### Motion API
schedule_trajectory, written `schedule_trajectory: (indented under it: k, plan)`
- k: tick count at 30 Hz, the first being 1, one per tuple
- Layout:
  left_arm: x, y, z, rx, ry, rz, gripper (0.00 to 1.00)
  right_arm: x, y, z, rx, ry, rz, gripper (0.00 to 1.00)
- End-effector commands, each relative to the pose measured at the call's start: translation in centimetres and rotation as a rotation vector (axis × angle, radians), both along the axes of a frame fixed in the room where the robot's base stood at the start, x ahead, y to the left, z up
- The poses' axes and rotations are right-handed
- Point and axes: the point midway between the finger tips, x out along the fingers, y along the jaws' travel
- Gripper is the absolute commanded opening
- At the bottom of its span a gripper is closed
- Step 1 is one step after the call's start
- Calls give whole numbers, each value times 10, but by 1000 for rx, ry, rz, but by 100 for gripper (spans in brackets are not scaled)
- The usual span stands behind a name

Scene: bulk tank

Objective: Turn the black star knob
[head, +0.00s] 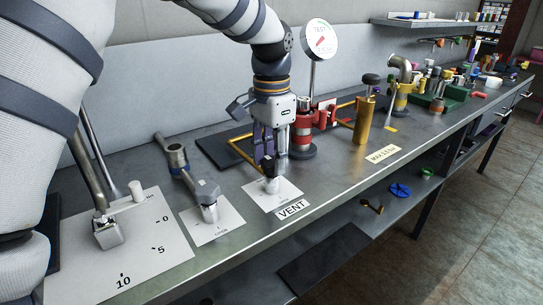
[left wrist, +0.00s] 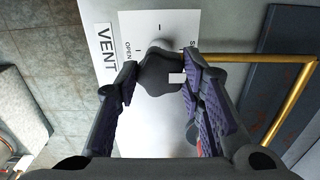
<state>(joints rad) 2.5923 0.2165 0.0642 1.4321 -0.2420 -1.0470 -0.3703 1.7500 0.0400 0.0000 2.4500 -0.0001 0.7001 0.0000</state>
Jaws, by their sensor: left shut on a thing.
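The black star knob (left wrist: 157,73) sits over a white card in the left wrist view, between my left gripper's two purple-padded fingers (left wrist: 155,85). In the head view the knob (head: 271,170) is a small dark shape on its pale mount, mostly hidden by the fingers. My left gripper (head: 271,160) points down onto it and is shut on it. The card (head: 287,194) lies on the metal bench beside a VENT label (head: 292,209); the card reads OPEN on one side in the wrist view. My right gripper is not in view.
A lever handle (head: 205,190) on another card stands left of the knob, and a larger dial card (head: 165,262) lies farther left. A yellow frame (head: 240,150), a red fitting (head: 304,130) and a brass cylinder (head: 364,120) stand behind and right. The bench's front edge runs close by.

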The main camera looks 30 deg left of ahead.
Motion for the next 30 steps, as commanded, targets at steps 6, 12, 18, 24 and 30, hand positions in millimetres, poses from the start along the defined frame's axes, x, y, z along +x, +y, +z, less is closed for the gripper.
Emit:
schedule_trajectory:
  k: [6,12,18,24,30]
  plan:
    - [0,0,-1,0,2,-1,56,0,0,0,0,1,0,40]
    - [0,0,0,0,1,-1,56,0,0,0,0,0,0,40]
    - [1,0,34,0,-5,-1,56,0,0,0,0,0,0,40]
    - [1,0,88,1,-4,0,56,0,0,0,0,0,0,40]
    - [0,0,116,0,1,-1,56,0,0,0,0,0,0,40]
